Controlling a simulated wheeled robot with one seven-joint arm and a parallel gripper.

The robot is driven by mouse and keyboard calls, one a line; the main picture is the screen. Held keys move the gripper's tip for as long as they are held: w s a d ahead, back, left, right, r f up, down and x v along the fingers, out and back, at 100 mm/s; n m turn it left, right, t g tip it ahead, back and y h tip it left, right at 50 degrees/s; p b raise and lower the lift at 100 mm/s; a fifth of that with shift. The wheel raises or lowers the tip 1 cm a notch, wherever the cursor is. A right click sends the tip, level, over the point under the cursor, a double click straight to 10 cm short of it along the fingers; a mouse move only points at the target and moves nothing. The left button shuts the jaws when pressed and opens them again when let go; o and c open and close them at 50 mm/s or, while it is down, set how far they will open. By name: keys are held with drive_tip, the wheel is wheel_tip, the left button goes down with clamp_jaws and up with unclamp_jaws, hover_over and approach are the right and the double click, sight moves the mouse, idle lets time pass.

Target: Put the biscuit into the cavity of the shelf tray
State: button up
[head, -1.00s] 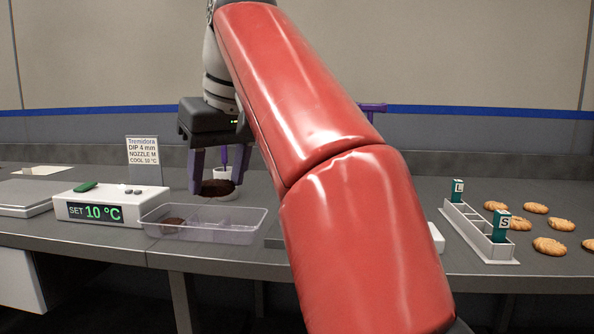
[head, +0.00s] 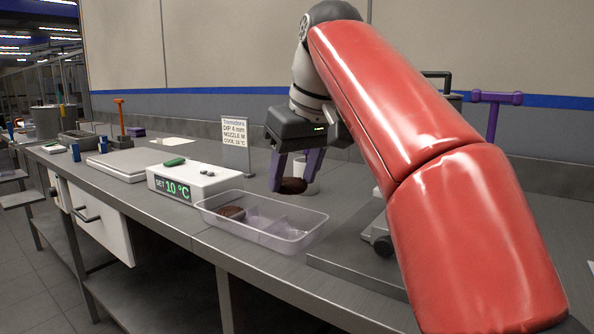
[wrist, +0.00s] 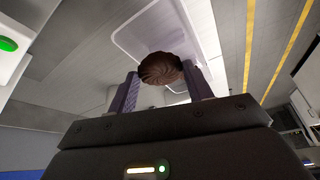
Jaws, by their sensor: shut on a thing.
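My gripper (head: 293,182) is shut on a dark brown chocolate biscuit (head: 292,187), held between its purple fingers above the bench. In the head view the biscuit appears just behind the far rim of the clear plastic shelf tray (head: 312,233). Another dark biscuit (head: 231,213) lies in the tray's left cavity; the cavities to its right look empty. In the wrist view the held biscuit (wrist: 160,68) shows a ridged, swirled face between the fingers, with part of the tray (wrist: 133,38) beyond it.
The cooling unit (head: 208,182) reading 10 °C stands left of the tray, with a sign (head: 236,132) behind. A white cup (head: 308,178) stands behind the held biscuit. A flat grey plate and equipment (head: 345,262) are right of the tray, partly hidden by my arm.

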sight(299, 185)
drive_tip(key=shift+f, duration=0.1)
drive_tip(key=shift+f+b, duration=3.2)
drive_tip(key=shift+f, duration=0.95)
drive_tip(key=shift+f, duration=0.25)
drive_tip(key=o, duration=0.4)
drive_tip(key=shift+c, duration=0.2)
drive_tip(key=shift+r+p, duration=2.3)
drive_tip(key=shift+p, duration=0.2)
drive_tip(key=shift+o, duration=0.4)
drive_tip(key=shift+f, duration=0.1)
drive_tip(key=o, duration=0.5)
drive_tip(key=shift+c, duration=0.2)
